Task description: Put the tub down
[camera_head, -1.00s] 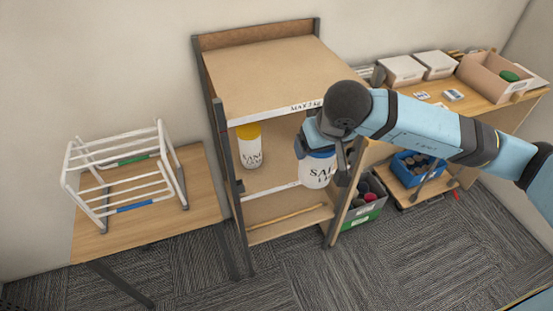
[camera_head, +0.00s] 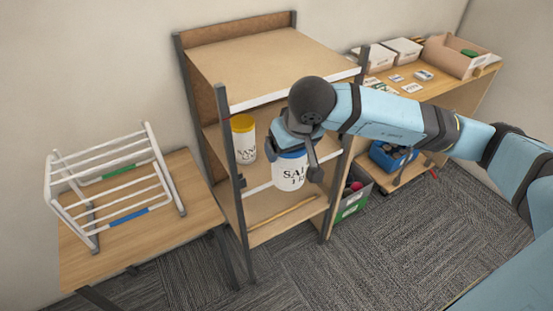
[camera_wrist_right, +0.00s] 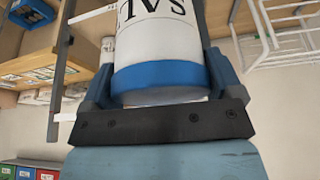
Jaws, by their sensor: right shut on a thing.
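A white tub with a blue lid (camera_head: 290,171) and black lettering is held in my right gripper (camera_head: 296,146), in front of the shelf unit. In the right wrist view the blue lid (camera_wrist_right: 158,78) sits between the two fingers of the right gripper (camera_wrist_right: 160,92), which are shut on it. The tub looks upright in the head view and clear of any surface, though its base against the shelf behind is hard to judge. A second white tub with a yellow lid (camera_head: 243,138) stands on the middle shelf (camera_head: 262,176). My left gripper is not in view.
The shelf unit (camera_head: 262,66) has an empty top and a wooden rod (camera_head: 284,212) on its bottom shelf. A white rack (camera_head: 115,185) stands on the left table (camera_head: 185,222). At right, a bench (camera_head: 450,88) holds boxes, with crates below.

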